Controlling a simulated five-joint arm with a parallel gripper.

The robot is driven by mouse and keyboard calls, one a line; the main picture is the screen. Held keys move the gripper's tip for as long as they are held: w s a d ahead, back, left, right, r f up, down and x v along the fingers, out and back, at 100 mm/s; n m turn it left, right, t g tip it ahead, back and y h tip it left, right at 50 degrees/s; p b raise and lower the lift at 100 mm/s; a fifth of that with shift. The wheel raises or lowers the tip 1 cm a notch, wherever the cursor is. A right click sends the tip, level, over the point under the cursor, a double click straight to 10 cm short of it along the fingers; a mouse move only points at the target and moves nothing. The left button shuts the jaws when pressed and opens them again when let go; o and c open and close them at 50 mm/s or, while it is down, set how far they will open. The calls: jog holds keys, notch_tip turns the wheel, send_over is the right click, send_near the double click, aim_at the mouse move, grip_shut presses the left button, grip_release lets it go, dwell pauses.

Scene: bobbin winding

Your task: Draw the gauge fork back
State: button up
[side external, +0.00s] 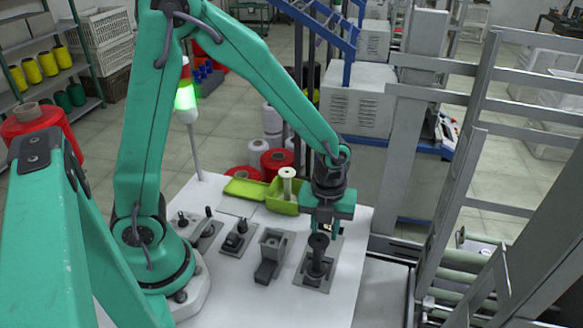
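My gripper (326,230) points down at the right part of the white table, just above or beside a dark spindle-like post (317,262) on a grey base plate. From this angle I cannot tell whether the fingers touch the post. The fingers are small and partly hidden, so I cannot tell whether they are open or shut. I cannot pick out the gauge fork for certain. Left of the post stands a grey block with a square opening and a dark foot (270,254).
The white table (222,290) also bears small dark fixtures (236,236) to the left. A green open box (282,198) with a pale bobbin (288,183) stands behind. A signal lamp (185,98) glows green. The table's front left is clear. A metal frame (455,190) rises at right.

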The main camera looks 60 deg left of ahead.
jog(key=shift+f, duration=1.4)
jog(key=c, duration=0.6)
jog(key=shift+o, duration=0.2)
